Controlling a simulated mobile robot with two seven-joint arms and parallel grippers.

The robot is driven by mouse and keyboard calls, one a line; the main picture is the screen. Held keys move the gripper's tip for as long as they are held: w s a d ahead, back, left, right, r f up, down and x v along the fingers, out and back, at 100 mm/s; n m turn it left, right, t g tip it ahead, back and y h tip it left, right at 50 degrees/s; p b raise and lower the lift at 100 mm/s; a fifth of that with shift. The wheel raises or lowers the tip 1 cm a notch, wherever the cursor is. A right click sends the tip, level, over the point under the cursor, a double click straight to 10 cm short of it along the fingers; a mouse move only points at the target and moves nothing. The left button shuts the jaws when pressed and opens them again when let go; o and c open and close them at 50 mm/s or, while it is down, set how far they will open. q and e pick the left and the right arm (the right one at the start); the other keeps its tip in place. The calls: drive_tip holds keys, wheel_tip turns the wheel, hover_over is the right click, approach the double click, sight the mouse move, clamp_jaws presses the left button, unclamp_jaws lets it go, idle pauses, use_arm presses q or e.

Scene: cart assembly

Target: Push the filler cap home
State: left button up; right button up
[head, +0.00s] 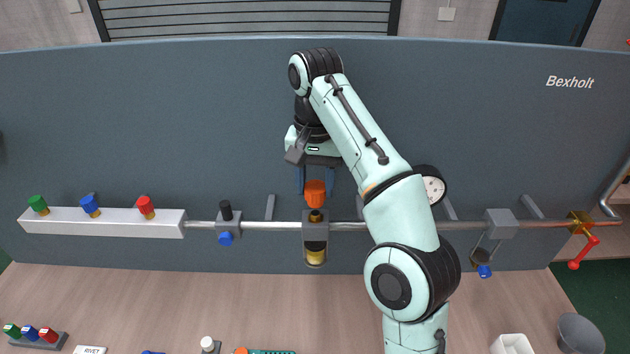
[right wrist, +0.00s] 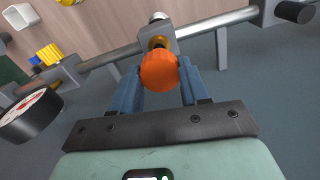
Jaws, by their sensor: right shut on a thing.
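The orange filler cap (head: 315,193) is between the blue fingers of my right gripper (head: 314,184), just above the grey block on the pipe. The gripper is shut on it. In the right wrist view the cap (right wrist: 159,70) shows between the fingertips. The brass filler neck (head: 315,215) is right below the cap in the head view, and partly behind it in the wrist view (right wrist: 158,42). The cap appears to meet the neck, but I cannot tell how far it is seated. My left gripper is not in view.
A pipe (head: 270,226) runs across the dark panel. A white bar (head: 105,222) with green, blue and red knobs is at left. A gauge (head: 434,188) sits right of my wrist, partly behind my arm. A red-handled valve (head: 583,250) is at far right.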

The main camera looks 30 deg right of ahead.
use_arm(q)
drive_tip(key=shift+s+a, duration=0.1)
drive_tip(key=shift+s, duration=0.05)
use_arm(e)
drive_tip(key=shift+s+a, duration=0.15)
drive_tip(key=shift+s, duration=0.05)
drive_tip(key=shift+w+f, duration=0.1)
drive_tip(key=shift+f, duration=0.55)
drive_tip(key=shift+f+b, duration=0.15)
drive_tip(key=shift+b, duration=0.2)
drive_tip(key=shift+s, duration=0.2)
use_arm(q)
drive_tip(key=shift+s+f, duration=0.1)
use_arm(e)
drive_tip(key=shift+w, duration=0.35)
use_arm(q)
drive_tip(key=shift+p, duration=0.3)
use_arm(e)
drive_tip(key=shift+s, duration=0.2)
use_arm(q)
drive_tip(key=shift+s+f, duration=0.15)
use_arm(e)
drive_tip(key=shift+f, duration=0.1)
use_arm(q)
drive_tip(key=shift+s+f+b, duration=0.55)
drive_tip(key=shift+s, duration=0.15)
use_arm(e)
drive_tip(key=shift+f, duration=1)
